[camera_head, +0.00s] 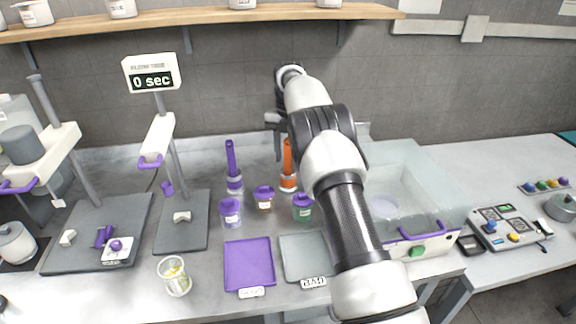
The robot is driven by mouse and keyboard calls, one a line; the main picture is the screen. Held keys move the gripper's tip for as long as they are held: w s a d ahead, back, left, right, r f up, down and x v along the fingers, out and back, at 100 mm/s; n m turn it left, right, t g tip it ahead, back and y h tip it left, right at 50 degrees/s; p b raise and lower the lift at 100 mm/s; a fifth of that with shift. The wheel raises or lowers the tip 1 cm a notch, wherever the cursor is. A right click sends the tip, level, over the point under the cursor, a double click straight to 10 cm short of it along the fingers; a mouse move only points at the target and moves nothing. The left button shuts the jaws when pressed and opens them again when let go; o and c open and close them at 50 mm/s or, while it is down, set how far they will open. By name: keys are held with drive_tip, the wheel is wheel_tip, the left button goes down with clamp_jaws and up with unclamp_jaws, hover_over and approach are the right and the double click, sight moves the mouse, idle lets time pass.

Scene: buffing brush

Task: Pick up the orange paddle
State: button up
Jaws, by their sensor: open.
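The orange paddle (288,157) stands upright near the back of the bench, in a small holder with a light band (288,182). Its right side is close to my arm in the picture. My gripper (272,126) is up and behind the arm links, just above and left of the paddle's top. It is open, and no object shows between its fingers. Part of the gripper is hidden by my own arm. I cannot tell its exact distance from the paddle.
A purple paddle (231,160) stands left of the orange one. Lidded jars (264,197) sit in front. A purple tray (249,264) and a grey tray (304,256) lie nearer. A clear-walled basin (420,205) is right of my arm. A shelf (200,17) runs above.

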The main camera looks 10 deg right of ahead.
sight(288, 163)
drive_tip(key=shift+a+f, duration=0.1)
drive_tip(key=shift+f, duration=1.3)
clamp_jaws()
